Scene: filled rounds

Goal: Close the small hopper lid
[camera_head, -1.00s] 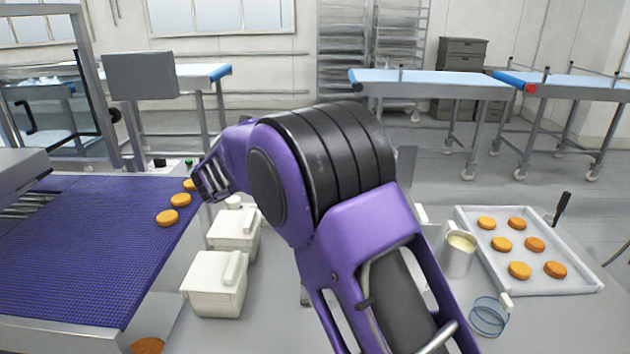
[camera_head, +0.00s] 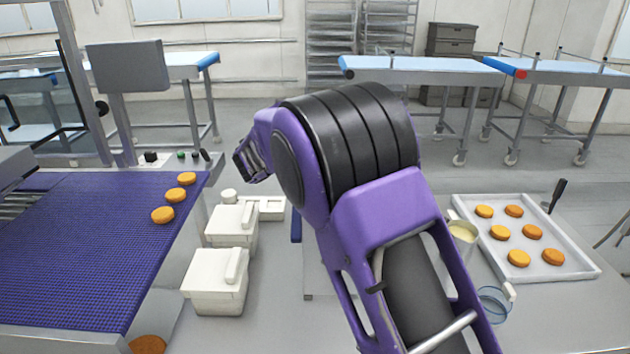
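I cannot pick out a small hopper or its lid for certain. Two white lidded boxes stand on the grey table right of the purple belt: a nearer one (camera_head: 213,290) and a farther one (camera_head: 226,233). Each has a raised bar on its top, and both look covered. My gripper (camera_head: 241,166) is at the far end of my purple arm, above and beyond the farther box, apart from it. It is small and seen from the side, so its opening is unclear. My arm hides much of the middle of the table.
A white open tray (camera_head: 274,209) and a small white round piece (camera_head: 229,195) sit behind the boxes. The purple belt (camera_head: 75,255) carries orange rounds (camera_head: 175,195). At right are a tray of rounds (camera_head: 586,271), a cream-filled jug (camera_head: 464,243) and a clear blue-rimmed cup (camera_head: 492,303).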

